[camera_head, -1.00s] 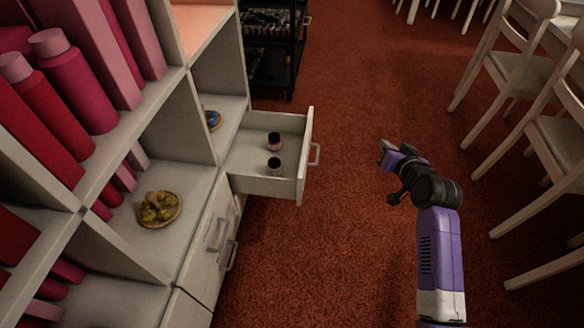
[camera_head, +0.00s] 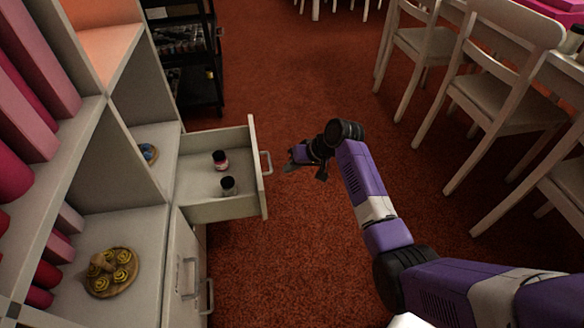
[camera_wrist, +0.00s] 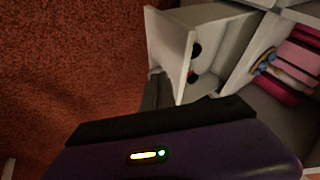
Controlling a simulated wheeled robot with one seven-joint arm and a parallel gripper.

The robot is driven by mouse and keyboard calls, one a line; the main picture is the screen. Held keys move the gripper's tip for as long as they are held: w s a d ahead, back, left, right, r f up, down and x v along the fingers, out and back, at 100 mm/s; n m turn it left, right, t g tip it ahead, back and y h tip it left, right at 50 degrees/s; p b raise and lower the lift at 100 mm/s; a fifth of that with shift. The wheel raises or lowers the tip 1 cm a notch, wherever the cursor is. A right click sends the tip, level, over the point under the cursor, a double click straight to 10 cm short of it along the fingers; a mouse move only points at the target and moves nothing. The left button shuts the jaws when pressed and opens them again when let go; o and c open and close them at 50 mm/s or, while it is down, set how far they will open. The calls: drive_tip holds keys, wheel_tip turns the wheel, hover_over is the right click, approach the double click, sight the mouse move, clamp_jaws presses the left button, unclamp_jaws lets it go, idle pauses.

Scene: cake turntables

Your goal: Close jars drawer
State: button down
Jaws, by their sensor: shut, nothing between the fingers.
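The white jars drawer (camera_head: 192,208) stands pulled out from the shelf unit, with a metal handle (camera_head: 267,163) on its front. Two small jars stand inside it: one with a pink label (camera_head: 220,161) and one grey (camera_head: 228,186). My gripper (camera_head: 292,158) is shut and empty, just to the right of the drawer front and apart from it in the head view. In the wrist view the drawer front (camera_wrist: 168,47) is close beyond my gripper (camera_wrist: 157,88), with dark jars partly hidden behind it.
Closed cabinet doors with handles (camera_head: 190,277) are below. A black cart (camera_head: 186,60) stands behind the drawer. White chairs (camera_head: 490,90) line the right. Red carpet between is clear.

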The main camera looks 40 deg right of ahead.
drive_tip(key=w+a+f+b, duration=0.3)
drive_tip(key=w+a+f, duration=0.1)
drive_tip(key=w, duration=0.1)
drive_tip(key=shift+w, duration=0.15)
drive_tip(key=shift+a+f, duration=0.1)
drive_tip(key=shift+a, duration=0.05)
drive_tip(key=w+a+b, duration=0.1)
drive_tip(key=w+a, duration=0.6)
drive_tip(key=a, duration=0.4)
drive_tip(key=w+a, duration=0.8)
drive_tip(key=a, duration=0.4)
drive_tip(key=shift+w+b, duration=0.3)
drive_tip(key=shift+b, duration=0.1)
